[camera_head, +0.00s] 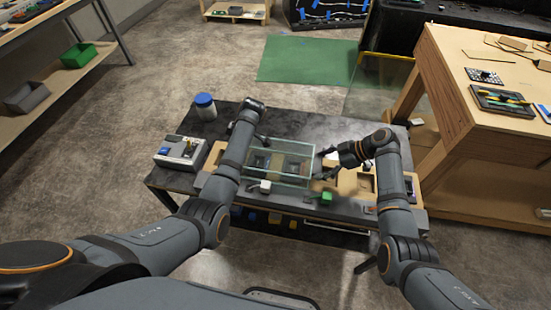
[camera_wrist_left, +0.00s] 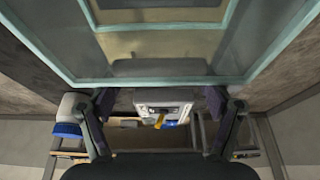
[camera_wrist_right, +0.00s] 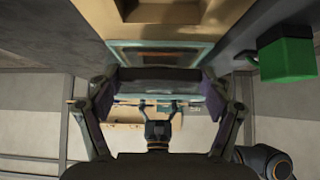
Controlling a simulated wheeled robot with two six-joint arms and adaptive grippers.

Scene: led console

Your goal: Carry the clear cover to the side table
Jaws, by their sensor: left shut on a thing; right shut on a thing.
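The clear cover (camera_head: 293,148), a glassy box with pale green edges, is over the middle of the dark console table (camera_head: 322,103). Its panes fill the top of the left wrist view (camera_wrist_left: 160,42), and its edge shows in the right wrist view (camera_wrist_right: 160,50). My left gripper (camera_wrist_left: 158,105) is shut on the cover's left side; the arm hides much of it in the head view. My right gripper (camera_head: 325,165) is shut on the cover's right side, its fingers on either side of a dark part. I cannot tell whether the cover touches the console.
A wooden table (camera_head: 436,95) with boards and parts stands to the right. A white jar with a blue lid (camera_head: 205,106) and a grey device (camera_head: 180,151) are at the console's left. A green block (camera_head: 327,196) sits at its front. A green mat (camera_head: 305,60) lies on the floor behind.

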